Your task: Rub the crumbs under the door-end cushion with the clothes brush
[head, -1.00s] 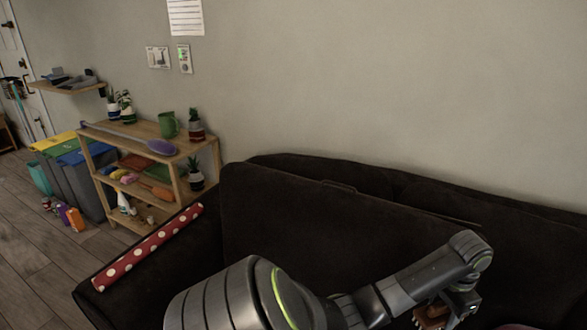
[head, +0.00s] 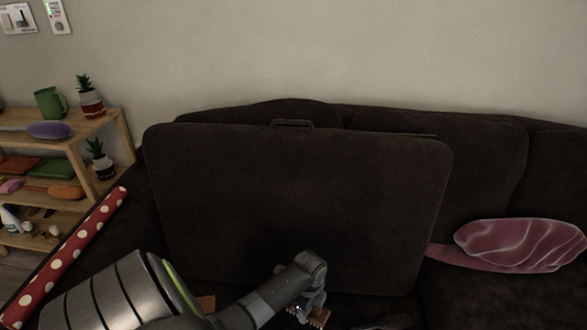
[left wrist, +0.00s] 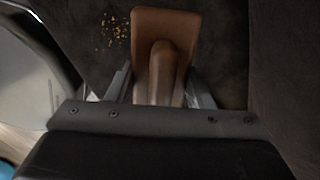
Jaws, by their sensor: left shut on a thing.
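The dark brown door-end cushion (head: 290,190) stands on edge against the sofa back, at the left end of the sofa. My left gripper (head: 312,310) is low in front of it, shut on the clothes brush. Only a little of the brown brush (head: 321,318) shows in the head view. In the left wrist view the brush (left wrist: 165,35) points away between the fingers. The crumbs (left wrist: 112,32) lie as small tan specks on dark fabric, just left of the brush head and apart from it. The crumbs cannot be made out in the head view. My right gripper is not in view.
A red polka-dot roll (head: 70,255) lies along the left sofa arm. A pink cushion (head: 520,245) rests on the sofa at right. A wooden shelf (head: 105,125) with plants and cleaning things stands beyond the sofa's left end.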

